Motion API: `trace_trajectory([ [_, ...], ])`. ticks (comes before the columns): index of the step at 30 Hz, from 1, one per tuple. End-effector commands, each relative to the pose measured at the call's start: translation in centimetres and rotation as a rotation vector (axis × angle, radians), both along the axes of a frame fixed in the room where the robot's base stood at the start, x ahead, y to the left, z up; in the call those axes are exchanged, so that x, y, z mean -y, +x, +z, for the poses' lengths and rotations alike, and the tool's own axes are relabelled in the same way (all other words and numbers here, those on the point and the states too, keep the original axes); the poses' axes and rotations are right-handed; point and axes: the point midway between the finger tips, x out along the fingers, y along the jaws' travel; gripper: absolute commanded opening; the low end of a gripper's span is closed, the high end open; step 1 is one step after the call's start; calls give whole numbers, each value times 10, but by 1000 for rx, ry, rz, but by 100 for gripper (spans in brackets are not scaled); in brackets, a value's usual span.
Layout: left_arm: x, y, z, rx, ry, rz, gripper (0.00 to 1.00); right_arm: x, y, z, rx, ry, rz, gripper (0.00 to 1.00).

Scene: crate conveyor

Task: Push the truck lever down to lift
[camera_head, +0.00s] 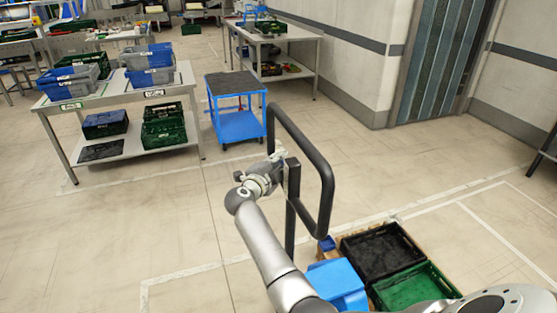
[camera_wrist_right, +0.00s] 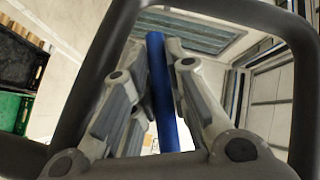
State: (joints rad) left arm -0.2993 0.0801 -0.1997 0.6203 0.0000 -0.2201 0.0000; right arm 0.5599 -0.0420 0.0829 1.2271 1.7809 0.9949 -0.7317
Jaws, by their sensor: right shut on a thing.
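The truck's dark looped handle (camera_head: 325,185) stands upright on a dark post (camera_head: 290,215) in the head view. My right gripper (camera_head: 277,160) is at the left side of this loop, near the top of the post. In the right wrist view, the dark loop frames the picture. A blue bar, which looks like the truck lever (camera_wrist_right: 160,85), runs between the two fingers of my right gripper (camera_wrist_right: 155,95), and they are shut on it. The exact contact is partly hidden by the fingers. My left gripper is not in view.
A black crate (camera_head: 345,240) and a green crate (camera_head: 445,284) sit beside the blue truck body (camera_head: 338,278). A blue cart (camera_head: 238,125) stands behind the handle. A table (camera_head: 115,97) with crates is at the left. The floor between is clear.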

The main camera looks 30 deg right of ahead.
Motion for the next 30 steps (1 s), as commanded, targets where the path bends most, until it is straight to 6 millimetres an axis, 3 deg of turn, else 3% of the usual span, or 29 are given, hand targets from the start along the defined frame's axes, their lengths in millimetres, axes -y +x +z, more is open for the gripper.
trace_trajectory([
  [2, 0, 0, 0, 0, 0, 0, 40, -1, 0, -3, -5, 3, 0, 0],
  [3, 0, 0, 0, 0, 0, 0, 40, -1, -1, -3, -5, 3, 0, 19],
  [8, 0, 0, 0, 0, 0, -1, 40, -1, -1, -3, -5, 3, 0, 37],
  [20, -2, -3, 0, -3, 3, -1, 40, -4, -3, -3, -4, 4, 0, 37],
  [30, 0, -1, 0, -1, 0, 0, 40, -44, -27, 3, -2, 5, 2, 37],
])
